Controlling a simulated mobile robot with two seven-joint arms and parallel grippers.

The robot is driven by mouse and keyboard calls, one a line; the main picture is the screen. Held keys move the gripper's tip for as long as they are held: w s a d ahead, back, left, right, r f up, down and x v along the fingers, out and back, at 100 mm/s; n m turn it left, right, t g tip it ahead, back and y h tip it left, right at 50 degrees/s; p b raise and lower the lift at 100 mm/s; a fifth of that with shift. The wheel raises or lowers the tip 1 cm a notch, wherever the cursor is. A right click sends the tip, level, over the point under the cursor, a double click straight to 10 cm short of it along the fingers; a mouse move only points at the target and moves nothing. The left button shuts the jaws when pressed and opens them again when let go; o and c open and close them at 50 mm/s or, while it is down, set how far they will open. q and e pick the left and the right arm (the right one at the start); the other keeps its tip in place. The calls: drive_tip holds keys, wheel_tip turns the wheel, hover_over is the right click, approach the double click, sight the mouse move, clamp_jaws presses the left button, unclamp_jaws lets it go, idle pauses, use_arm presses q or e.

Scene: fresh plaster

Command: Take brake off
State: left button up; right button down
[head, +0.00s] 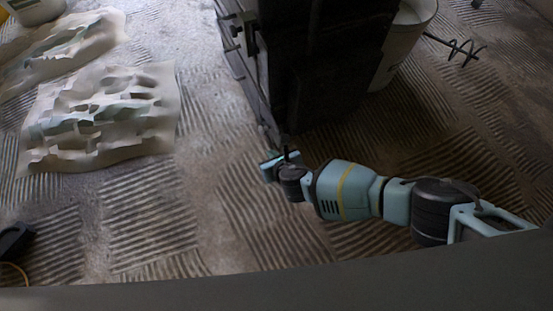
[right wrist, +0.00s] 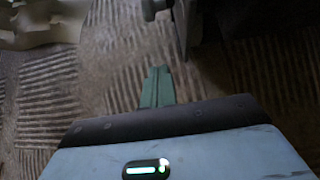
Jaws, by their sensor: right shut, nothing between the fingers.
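A tall black cart-like unit (head: 320,60) stands on the ridged floor at the top middle of the head view. Its lower edge (right wrist: 188,25) appears as a dark upright part at the top of the right wrist view, with a small rounded piece (right wrist: 152,8) beside it. I cannot tell which part is the brake. My right gripper (head: 268,166) is low over the floor, just in front of the unit's near lower corner. Its teal fingers (right wrist: 157,85) are together and empty, apart from the dark part in the picture. My left gripper is not in view.
Crumpled pale sheets (head: 100,115) lie on the floor at left. White buckets stand behind the unit (head: 408,40) and at the top left (head: 35,10). A whisk-like metal tool (head: 460,50) lies at right.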

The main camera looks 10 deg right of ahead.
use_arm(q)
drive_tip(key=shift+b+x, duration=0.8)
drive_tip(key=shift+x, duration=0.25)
use_arm(e)
drive_tip(key=shift+w+a+r, duration=0.2)
drive_tip(key=shift+w+a, duration=0.05)
drive_tip(key=shift+w, duration=0.45)
drive_tip(key=shift+w+a+r, duration=0.2)
drive_tip(key=shift+w, duration=0.55)
drive_tip(key=shift+w+a+r, duration=0.2)
drive_tip(key=shift+w+a, duration=0.05)
drive_tip(key=shift+w, duration=0.45)
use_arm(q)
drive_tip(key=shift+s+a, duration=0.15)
